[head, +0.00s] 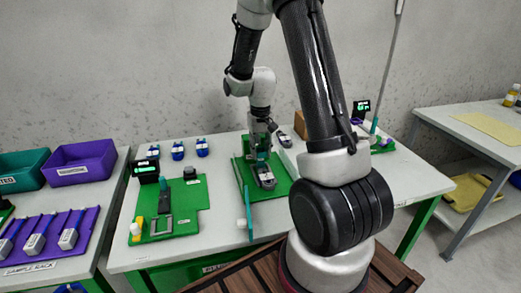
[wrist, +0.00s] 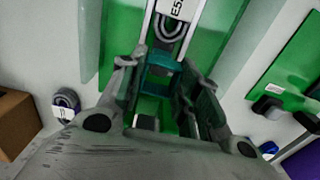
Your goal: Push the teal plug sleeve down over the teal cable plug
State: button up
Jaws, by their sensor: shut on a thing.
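My gripper (head: 262,143) points down over the green board in the middle of the white table. In the wrist view my gripper (wrist: 160,73) has its fingers on both sides of a teal plug sleeve (wrist: 163,69) and is shut on it. The sleeve sits at the end of a grey unit with a white label (wrist: 178,8), where a dark cable loop shows. In the head view the grey unit (head: 266,180) lies on the green board (head: 278,189), with a little teal just above it. I cannot tell the teal cable plug apart from the sleeve.
A second green board (head: 187,212) with a small display (head: 146,173) is at the left. Several blue-and-white pieces (head: 177,151) stand behind it. A thin teal upright panel (head: 247,215) is at the middle board's left edge. A brown box (wrist: 17,122) shows in the wrist view.

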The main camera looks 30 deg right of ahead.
jog(key=shift+f, duration=0.65)
dwell(0.4)
jog(key=o, duration=0.9)
jog(key=shift+r, duration=4.05)
